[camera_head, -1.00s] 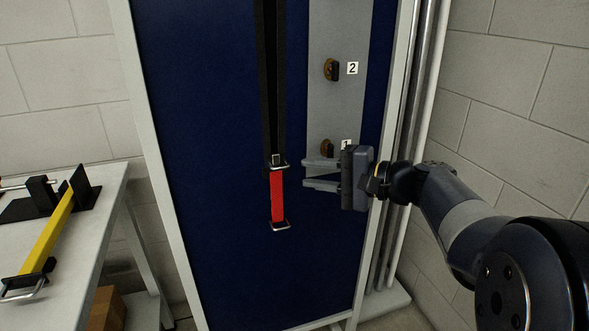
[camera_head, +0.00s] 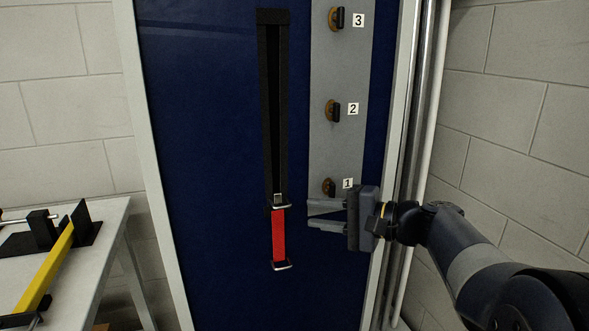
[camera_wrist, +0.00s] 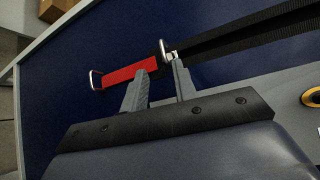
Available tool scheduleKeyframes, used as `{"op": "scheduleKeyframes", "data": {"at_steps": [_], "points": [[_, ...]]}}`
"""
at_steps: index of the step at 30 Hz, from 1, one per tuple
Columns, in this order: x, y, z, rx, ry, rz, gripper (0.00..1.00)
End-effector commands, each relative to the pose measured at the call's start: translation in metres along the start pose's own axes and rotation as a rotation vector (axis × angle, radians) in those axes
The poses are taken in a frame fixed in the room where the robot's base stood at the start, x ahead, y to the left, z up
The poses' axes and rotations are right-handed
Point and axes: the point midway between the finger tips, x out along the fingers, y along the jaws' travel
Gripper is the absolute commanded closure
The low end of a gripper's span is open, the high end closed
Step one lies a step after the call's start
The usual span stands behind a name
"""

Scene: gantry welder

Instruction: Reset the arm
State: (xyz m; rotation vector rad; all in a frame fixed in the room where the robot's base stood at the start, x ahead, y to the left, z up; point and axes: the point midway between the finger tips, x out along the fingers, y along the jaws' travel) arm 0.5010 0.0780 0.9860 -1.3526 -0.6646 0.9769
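My gripper (camera_head: 312,214) is in front of the blue panel (camera_head: 205,150), just below the knob labelled 1 (camera_head: 328,187). In the wrist view its two fingers (camera_wrist: 159,66) stand apart with nothing between them. A red bar (camera_head: 278,236) with a metal loop at each end sits at the lower end of a black vertical track (camera_head: 264,110), to the left of the fingers. In the wrist view the red bar (camera_wrist: 126,71) lies beyond the fingertips; I cannot tell whether they touch it.
Knobs labelled 2 (camera_head: 332,110) and 3 (camera_head: 336,18) are above on a grey strip (camera_head: 340,65). A white table (camera_head: 85,262) at left holds a yellow bar (camera_head: 45,270) with black brackets. Vertical pipes (camera_head: 425,120) and a block wall (camera_head: 510,130) bound the right.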

Motion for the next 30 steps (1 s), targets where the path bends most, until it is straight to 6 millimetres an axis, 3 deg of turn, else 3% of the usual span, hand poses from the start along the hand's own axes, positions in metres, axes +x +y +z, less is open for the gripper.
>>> {"op": "scheduleKeyframes", "data": {"at_steps": [9, 15, 30], "points": [[0.058, 0.0, 0.001, 0.0, -0.005, -0.001, 0.72], [0.083, -0.001, 0.001, -0.001, -0.003, -0.002, 0.72], [0.08, -0.008, 0.001, -0.001, 0.0, -0.002, 0.72]]}}
